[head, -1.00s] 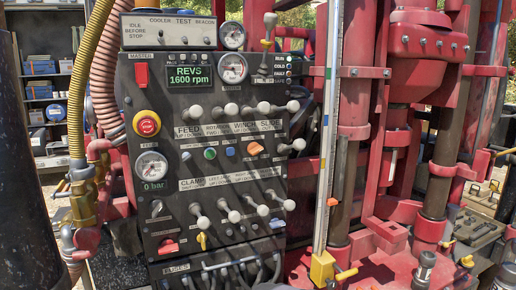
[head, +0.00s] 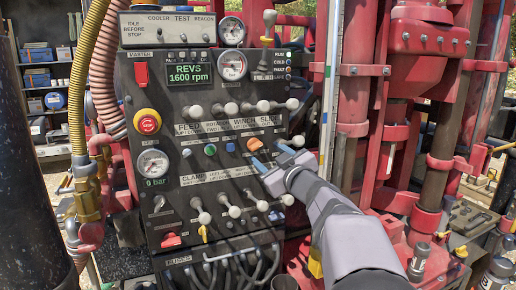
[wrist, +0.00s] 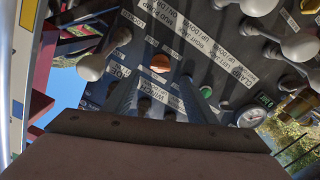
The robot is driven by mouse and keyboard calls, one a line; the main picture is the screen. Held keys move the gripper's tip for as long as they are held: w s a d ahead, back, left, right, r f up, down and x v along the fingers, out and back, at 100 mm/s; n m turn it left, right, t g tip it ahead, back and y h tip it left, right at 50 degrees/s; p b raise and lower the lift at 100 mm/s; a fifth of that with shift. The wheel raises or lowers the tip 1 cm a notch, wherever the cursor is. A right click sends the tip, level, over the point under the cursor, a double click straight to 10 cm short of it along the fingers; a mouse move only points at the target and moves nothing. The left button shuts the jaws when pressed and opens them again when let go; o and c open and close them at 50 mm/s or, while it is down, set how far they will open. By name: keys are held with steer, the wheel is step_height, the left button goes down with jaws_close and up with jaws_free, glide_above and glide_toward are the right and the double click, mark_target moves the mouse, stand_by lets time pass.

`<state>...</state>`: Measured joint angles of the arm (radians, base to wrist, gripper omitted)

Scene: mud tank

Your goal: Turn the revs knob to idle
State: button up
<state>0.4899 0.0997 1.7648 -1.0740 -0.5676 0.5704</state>
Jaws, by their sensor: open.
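The black control panel (head: 225,118) faces me, with a green display (head: 188,76) reading REVS 1600 rpm. An orange knob (head: 254,145) sits at the right of a row with a green button (head: 210,150) and a blue button (head: 230,148). I cannot read a label naming it as the revs knob. My gripper (head: 269,157) is open, its blue fingers pointing at the panel just below and right of the orange knob. In the wrist view, which is upside down, the orange knob (wrist: 160,63) shows between and beyond the open fingers (wrist: 158,84), with no clear contact.
White-knobbed levers (head: 233,109) stick out above, and more levers (head: 234,211) stick out below. A red emergency stop (head: 147,122) and a pressure gauge (head: 153,168) are at the left. A pale upright rail (head: 328,100) stands close to the panel's right edge.

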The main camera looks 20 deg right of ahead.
mark_target(257, 147)
steer(key=shift+w+p, duration=1.25)
steer(key=shift+w, duration=2.45)
steer(key=c, duration=1.1)
